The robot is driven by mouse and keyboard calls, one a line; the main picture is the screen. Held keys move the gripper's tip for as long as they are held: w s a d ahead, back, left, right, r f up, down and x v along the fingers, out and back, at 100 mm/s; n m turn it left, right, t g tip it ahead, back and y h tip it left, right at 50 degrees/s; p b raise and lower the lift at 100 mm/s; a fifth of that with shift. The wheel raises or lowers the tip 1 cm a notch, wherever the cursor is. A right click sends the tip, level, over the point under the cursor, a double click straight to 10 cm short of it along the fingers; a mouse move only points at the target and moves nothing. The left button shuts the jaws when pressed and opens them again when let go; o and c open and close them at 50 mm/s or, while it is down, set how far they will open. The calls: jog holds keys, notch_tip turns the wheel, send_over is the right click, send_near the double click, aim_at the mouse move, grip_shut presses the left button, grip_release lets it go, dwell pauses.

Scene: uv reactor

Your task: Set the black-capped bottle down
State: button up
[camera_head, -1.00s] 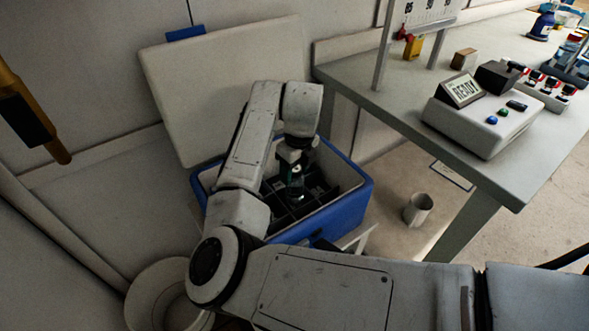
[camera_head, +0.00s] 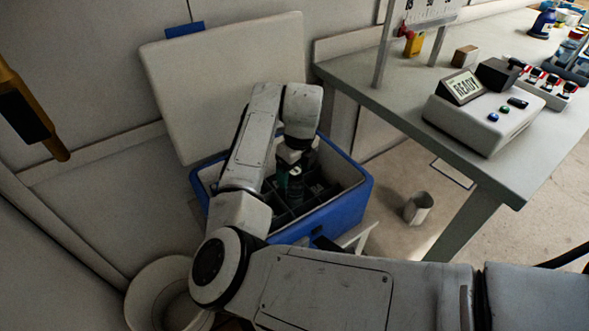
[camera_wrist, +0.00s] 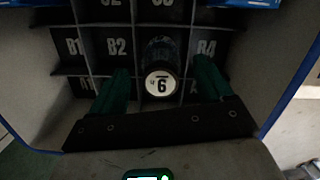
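The black-capped bottle (camera_wrist: 162,84) stands in a compartment of the divided blue box, between the cells marked B2 and B4. Its cap top carries a white disc with a 6 and a bar. The bottle looks upright, and its lower body is hidden by the cap and dividers. My gripper (camera_wrist: 162,72) has its green fingers spread on either side of the bottle, with a visible gap on both sides. In the head view, my gripper (camera_head: 292,178) reaches down into the box (camera_head: 345,208), and the bottle is hard to make out there.
The box's lid (camera_head: 225,85) stands open behind it. A grey table (camera_head: 400,95) at the right holds a device reading READY (camera_head: 480,125). A mug (camera_head: 418,207) is on the floor right of the box. A white bin (camera_head: 150,290) is at lower left.

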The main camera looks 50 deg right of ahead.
notch_tip(320, 180, up, 13)
jog(key=s+p, duration=0.1)
jog(key=shift+s+p, duration=0.2)
jog(key=shift+p, duration=0.15)
dwell(0.5)
